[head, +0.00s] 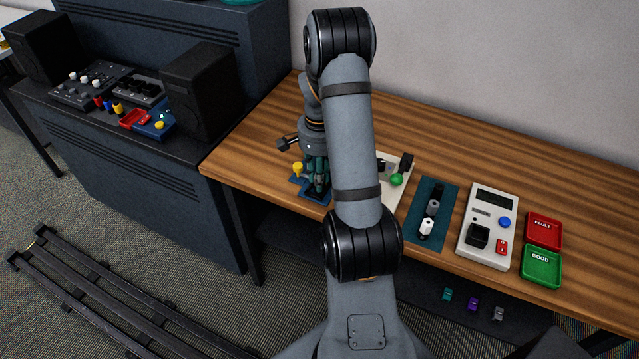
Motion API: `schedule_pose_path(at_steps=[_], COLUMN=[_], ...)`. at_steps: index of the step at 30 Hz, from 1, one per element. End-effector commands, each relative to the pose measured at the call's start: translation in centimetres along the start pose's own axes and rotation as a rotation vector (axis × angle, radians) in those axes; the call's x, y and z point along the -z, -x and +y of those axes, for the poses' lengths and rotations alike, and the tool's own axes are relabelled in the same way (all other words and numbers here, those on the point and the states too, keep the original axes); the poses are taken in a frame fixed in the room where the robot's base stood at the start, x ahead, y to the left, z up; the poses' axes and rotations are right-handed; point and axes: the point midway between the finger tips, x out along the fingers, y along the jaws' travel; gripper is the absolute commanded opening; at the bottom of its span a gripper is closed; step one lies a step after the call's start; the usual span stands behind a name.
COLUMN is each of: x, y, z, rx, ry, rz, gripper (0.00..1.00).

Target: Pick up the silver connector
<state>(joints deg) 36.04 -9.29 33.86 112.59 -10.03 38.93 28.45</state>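A teal mat (418,236) lies on the wooden table, right of my arm. On it are a dark connector, a grey connector (432,208) and a white connector (427,228) in a row. The grey one looks most like the silver connector, but it is small and I cannot be sure. My gripper (317,190) points down at the table's left part, over a blue base, well left of the mat. Its fingers are small and partly dark, so I cannot tell whether they are open or hold anything.
A white tester box (478,248), a red FAULT tray (559,233) and a green GOOD tray (558,267) stand right of the mat. A pale panel with a green ball (397,180) is partly behind my arm. Several small coloured pieces (473,304) lie on the lower shelf.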

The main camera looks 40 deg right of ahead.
Motion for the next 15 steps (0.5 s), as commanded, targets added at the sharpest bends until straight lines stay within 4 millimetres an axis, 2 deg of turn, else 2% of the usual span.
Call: schedule_pose_path(at_steps=[9,15], x=[0.00,0.00], y=[0.01,0.02], z=[-0.01,-0.01], rx=[0.000,0.000], ry=[0.000,0.000], rz=[0.000,0.000], gripper=[0.01,0.00])
